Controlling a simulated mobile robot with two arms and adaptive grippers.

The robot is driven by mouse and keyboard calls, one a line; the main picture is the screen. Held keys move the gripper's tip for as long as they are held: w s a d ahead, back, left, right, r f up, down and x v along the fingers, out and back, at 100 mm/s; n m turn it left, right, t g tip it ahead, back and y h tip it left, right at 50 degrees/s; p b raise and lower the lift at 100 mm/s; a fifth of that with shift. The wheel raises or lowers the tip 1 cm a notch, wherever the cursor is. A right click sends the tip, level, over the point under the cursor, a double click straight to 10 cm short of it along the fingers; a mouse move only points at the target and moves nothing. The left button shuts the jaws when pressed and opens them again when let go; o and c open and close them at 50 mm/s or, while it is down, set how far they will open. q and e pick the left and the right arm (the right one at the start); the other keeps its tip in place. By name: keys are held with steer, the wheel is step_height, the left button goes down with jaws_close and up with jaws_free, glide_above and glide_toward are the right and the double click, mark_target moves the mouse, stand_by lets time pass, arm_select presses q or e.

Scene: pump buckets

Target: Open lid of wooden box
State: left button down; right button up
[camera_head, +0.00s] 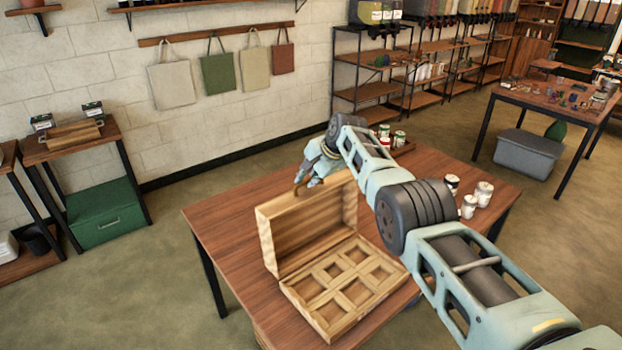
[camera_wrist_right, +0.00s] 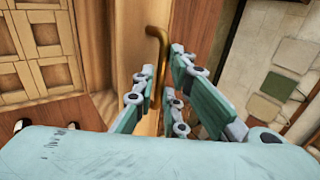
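The wooden box (camera_head: 333,325) stands on the table with its lid (camera_head: 300,234) raised about upright from the base. The base shows several square compartments, which also show in the right wrist view (camera_wrist_right: 30,60). A curved brass-coloured handle (camera_wrist_right: 158,48) is on the lid's edge; it also shows in the head view (camera_head: 300,188). My right gripper (camera_head: 313,180) is at this handle, behind the raised lid. In the right wrist view its fingers (camera_wrist_right: 163,72) lie close on either side of the handle. Whether they press on it is unclear. My left gripper is not in view.
The wooden table (camera_head: 222,228) also carries white jars (camera_head: 484,192) at the right and cans (camera_head: 399,139) at the back. My right arm reaches across the table's right side. The table's left part is clear. A shelf table with a green crate (camera_head: 105,212) stands at the left.

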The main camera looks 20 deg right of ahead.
steer(key=o, duration=0.3)
steer(key=shift+v, duration=6)
steer(key=shift+s, duration=0.1)
